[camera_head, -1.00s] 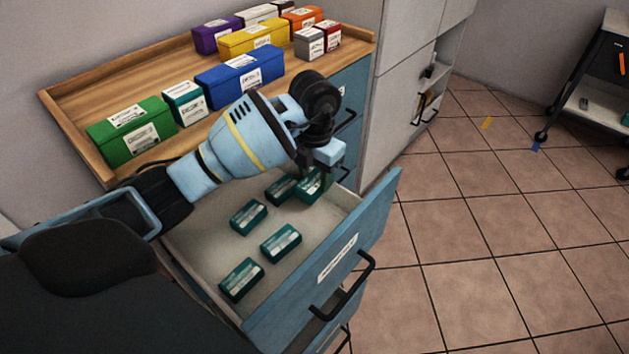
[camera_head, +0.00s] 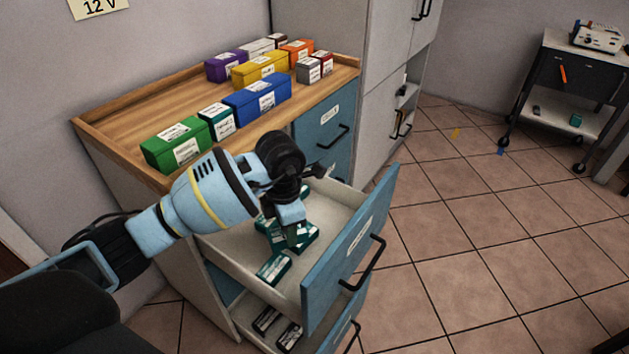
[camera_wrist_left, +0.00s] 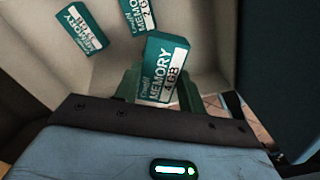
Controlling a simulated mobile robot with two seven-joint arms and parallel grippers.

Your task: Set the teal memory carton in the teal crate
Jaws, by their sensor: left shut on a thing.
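My left gripper (camera_head: 289,217) is over the open upper drawer and shut on a teal memory carton. In the left wrist view the held carton (camera_wrist_left: 162,68) reads "MEMORY 4 GB", with green fingers beside it. Other teal memory cartons lie in the drawer; one (camera_head: 272,268) is near its front left, and two show in the wrist view (camera_wrist_left: 82,29) (camera_wrist_left: 138,14). I cannot pick out the teal crate for certain; a small labelled teal box (camera_head: 216,120) stands on the cabinet top. My right gripper is out of view.
The drawer front (camera_head: 350,255) sticks out into the room. A lower drawer (camera_head: 240,318) is also open, with dark cartons inside. Green (camera_head: 177,144), blue (camera_head: 258,101) and yellow (camera_head: 261,72) boxes stand on the rimmed cabinet top. A cart (camera_head: 575,85) stands far right; the tiled floor between is mostly clear.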

